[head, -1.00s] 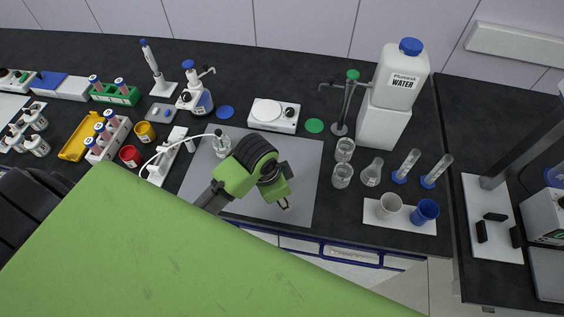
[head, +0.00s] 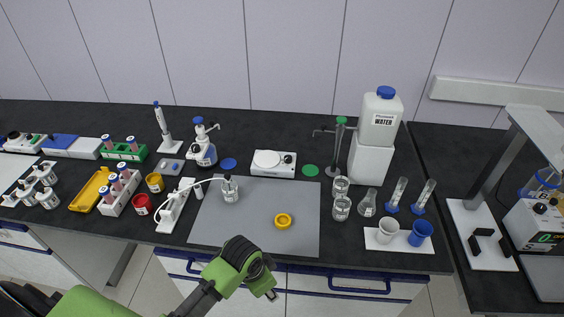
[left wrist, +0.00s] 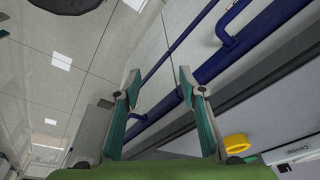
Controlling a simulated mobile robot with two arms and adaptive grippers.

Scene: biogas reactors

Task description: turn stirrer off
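A white device with a round top plate and a dark knob, which looks like the stirrer (head: 266,170), stands at the back of the grey mat (head: 255,200) in the head view. Whether it is on cannot be told. My left gripper (head: 270,294) is low at the front edge of the bench, well in front of this device and apart from it. In the left wrist view my left gripper (left wrist: 160,95) is open, with nothing between its fingers. My right gripper is not in view.
A yellow ring-shaped thing (head: 283,221) lies on the mat; a yellow thing also shows in the left wrist view (left wrist: 235,143). A bottle (head: 230,190) stands left on the mat, glassware (head: 341,208) to the right. Blue drawer handles (head: 357,286) run below the bench edge.

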